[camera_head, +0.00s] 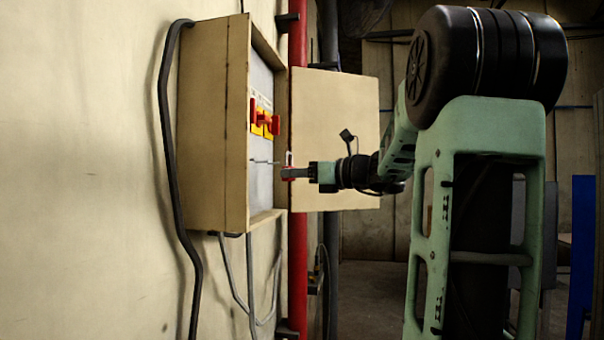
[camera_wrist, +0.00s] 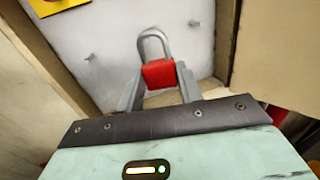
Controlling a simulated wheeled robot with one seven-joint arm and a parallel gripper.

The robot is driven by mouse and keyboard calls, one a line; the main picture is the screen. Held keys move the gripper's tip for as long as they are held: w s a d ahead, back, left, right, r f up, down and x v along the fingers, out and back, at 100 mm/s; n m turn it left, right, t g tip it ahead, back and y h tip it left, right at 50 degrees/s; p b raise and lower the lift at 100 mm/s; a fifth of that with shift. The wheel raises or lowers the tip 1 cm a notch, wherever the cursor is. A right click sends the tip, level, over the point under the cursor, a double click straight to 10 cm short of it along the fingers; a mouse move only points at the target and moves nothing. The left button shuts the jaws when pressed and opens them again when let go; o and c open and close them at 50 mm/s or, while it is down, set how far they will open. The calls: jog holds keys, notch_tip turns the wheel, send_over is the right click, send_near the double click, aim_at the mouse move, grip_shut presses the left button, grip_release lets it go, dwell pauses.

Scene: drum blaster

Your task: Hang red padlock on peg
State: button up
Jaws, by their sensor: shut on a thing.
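The red padlock (camera_wrist: 160,75) is held between the two fingers of my gripper (camera_wrist: 159,82), with its silver shackle pointing up and away in the wrist view. In the head view, my gripper (camera_head: 295,173) holds the padlock (camera_head: 288,174) at the open front of the wall box. A thin peg (camera_head: 264,162) sticks out of the box's back panel towards the padlock. The shackle appears just off the peg's tip; I cannot tell whether they touch. The wrist view shows two small pegs on the pale panel, one left (camera_wrist: 90,57) and one upper right (camera_wrist: 193,23).
The beige box (camera_head: 213,125) is on the wall, with its door (camera_head: 345,110) open behind my gripper. A red and yellow switch (camera_head: 264,121) sits above the peg. A red pipe (camera_head: 298,245) runs vertically beside the box. Cables hang below it.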

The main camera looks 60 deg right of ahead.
aim_at(255, 178)
jog(key=shift+w+a+f+b, duration=0.15)
jog(key=shift+w+a, duration=0.3)
jog(key=shift+w, duration=0.65)
jog(key=shift+w+a+f+b, duration=0.1)
jog(key=shift+w+a+f, duration=0.25)
jog(key=shift+w, duration=0.7)
jog(key=shift+w+a+f+b, duration=0.1)
jog(key=shift+w+a, duration=0.45)
jog(key=shift+w, duration=0.55)
jog(key=o, duration=0.9)
jog(key=shift+o, duration=0.2)
jog(key=shift+s, duration=0.1)
jog(key=s+d+b, duration=0.1)
jog(key=s+d, duration=0.1)
jog(key=s, duration=1.5)
jog(key=shift+d, duration=0.2)
